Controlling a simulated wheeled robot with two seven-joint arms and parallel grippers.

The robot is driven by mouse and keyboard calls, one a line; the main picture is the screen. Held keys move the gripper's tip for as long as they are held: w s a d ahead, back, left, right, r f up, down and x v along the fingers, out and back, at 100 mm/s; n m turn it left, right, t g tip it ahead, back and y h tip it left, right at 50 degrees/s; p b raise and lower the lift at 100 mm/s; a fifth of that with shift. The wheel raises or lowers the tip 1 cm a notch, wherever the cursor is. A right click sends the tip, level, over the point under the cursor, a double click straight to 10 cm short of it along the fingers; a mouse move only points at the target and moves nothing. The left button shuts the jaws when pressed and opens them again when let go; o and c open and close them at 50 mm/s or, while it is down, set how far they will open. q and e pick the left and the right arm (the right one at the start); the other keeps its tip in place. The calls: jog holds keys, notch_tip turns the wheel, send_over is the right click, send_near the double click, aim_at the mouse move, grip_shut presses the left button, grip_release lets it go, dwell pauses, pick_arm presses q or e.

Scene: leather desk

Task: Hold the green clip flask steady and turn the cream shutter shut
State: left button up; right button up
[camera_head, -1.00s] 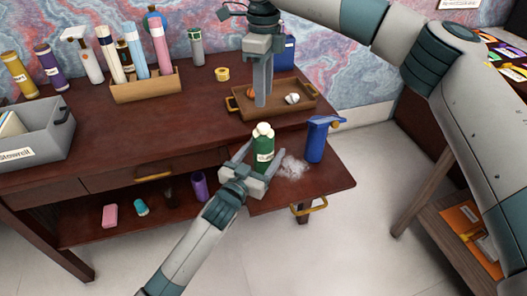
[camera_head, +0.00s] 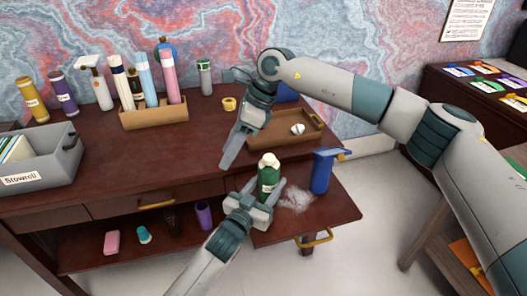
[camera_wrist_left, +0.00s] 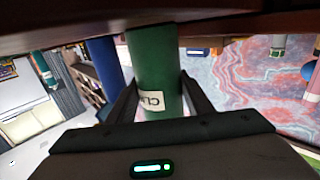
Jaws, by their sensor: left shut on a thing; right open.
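The green clip flask (camera_head: 269,178) stands upright on the pulled-out lower board, with a cream top (camera_head: 268,160). My left gripper (camera_head: 262,196) is shut around its body from the front. In the left wrist view the green flask (camera_wrist_left: 156,70) sits between the two fingers, with part of a white label showing. My right gripper (camera_head: 228,152) is open and empty, above the desk to the left of and higher than the flask top, pointing down and left. I cannot tell the shutter's position on the cream top.
A blue spray bottle (camera_head: 323,171) stands close right of the flask, with a whitish patch (camera_head: 296,198) between. A wooden tray (camera_head: 311,140) with a white item is behind. A bottle rack (camera_head: 154,117) and grey bin (camera_head: 40,165) stand left. The desk's middle is clear.

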jog(key=s+a+r+n+y, duration=0.25)
jog(key=s+a+y, duration=0.35)
jog(key=a+y, duration=0.4)
jog(key=w+d+r+m+t+y, duration=0.2)
jog(key=d+m+t+y, duration=0.1)
jog(key=d+m+t, duration=0.5)
jog(key=m+t+h, duration=0.8)
jog(key=t+h, duration=0.2)
jog(key=h, duration=0.1)
send_near(267, 155)
jog(key=w, duration=0.1)
jog(key=shift+a+f+n, duration=0.1)
jog(key=shift+f+n, duration=0.15)
jog(key=shift+f, duration=0.05)
jog(key=shift+w, duration=0.1)
jog(key=x, duration=1.2)
